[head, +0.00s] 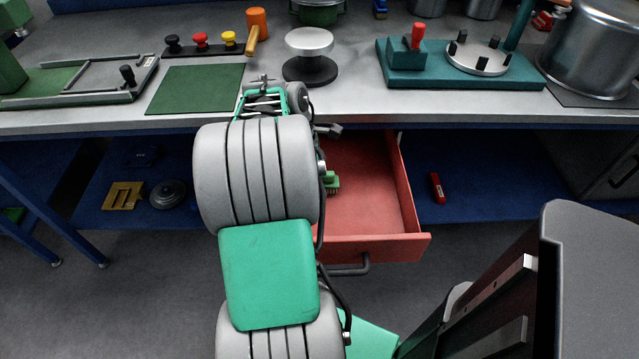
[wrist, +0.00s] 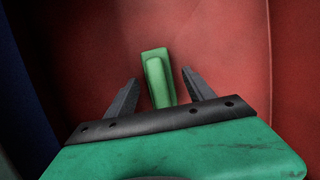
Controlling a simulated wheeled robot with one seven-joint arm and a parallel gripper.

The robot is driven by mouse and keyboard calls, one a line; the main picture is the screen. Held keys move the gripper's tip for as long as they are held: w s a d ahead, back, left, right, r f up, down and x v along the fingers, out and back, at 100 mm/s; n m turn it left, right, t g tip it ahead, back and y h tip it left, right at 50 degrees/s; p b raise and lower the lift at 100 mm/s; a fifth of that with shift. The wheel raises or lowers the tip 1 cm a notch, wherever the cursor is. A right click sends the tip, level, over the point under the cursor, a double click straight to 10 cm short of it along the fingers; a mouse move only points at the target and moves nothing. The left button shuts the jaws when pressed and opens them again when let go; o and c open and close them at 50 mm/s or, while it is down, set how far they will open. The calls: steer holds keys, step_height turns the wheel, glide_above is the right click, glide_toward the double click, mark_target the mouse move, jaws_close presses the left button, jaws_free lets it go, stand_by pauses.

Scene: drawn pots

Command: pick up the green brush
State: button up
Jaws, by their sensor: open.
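The green brush (head: 332,183) lies in the open red drawer (head: 375,190) under the workbench; my arm hides part of it in the head view. In the wrist view the brush (wrist: 158,78) lies on the red drawer floor, its long side pointing toward my gripper. My gripper (wrist: 158,88) is open, with one dark finger on each side of the brush's near end. I cannot tell how far the fingertips are above the drawer floor. In the head view my arm hides the fingers.
The drawer's front wall and handle (head: 350,267) stick out from the bench. The bench top (head: 360,110) above carries a white-topped stand (head: 310,52), a teal fixture (head: 455,72) and a large metal pot (head: 590,50). A blue shelf (head: 500,190) lies beside the drawer.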

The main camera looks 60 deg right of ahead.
jaws_close()
stand_by(0.6)
